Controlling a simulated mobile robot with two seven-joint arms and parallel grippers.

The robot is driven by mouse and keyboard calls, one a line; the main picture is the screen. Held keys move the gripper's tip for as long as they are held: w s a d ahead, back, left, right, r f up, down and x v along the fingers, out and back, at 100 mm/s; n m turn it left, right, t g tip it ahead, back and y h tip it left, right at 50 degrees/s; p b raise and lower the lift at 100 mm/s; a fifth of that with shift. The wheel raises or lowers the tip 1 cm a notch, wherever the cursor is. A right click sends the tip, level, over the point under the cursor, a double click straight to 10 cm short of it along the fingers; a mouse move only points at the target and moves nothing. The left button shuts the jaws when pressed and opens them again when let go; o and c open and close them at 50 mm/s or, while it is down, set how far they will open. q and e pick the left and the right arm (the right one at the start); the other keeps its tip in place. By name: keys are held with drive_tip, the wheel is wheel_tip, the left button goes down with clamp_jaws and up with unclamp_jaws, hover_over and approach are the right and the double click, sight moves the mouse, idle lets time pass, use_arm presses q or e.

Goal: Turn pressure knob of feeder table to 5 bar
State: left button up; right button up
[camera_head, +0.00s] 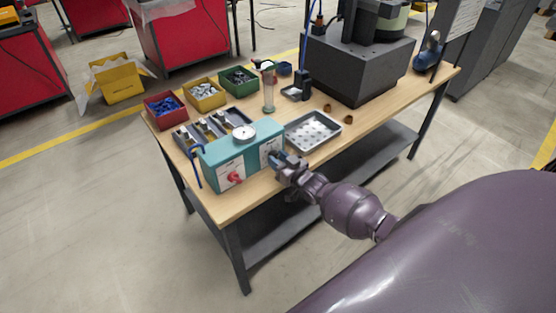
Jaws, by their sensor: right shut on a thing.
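A teal control box (222,164) stands at the front edge of the wooden feeder table (232,205). A round white gauge (244,133) sits on its top; its needle is too small to read. A red knob (235,177) is on the left of its front face. My right gripper (274,158) reaches in from the right to the right part of that face, at a white panel (265,147). It is shut on what seems to be the pressure knob, which its fingers hide. My left gripper is out of view.
A grey tray (338,120) lies just right of the box. Red (148,112), yellow (222,101) and green (253,85) bins stand behind it. A blue hose (194,167) loops at the box's left. A dark feeder machine (350,68) fills the table's far right.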

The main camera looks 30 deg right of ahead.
drive_tip(key=shift+m, duration=1.1)
drive_tip(key=o, duration=0.9)
drive_tip(key=s, duration=0.3)
drive_tip(key=s+d, duration=0.1)
drive_tip(key=s, duration=0.6)
drive_tip(key=shift+s+d, duration=0.2)
drive_tip(key=shift+s, duration=0.15)
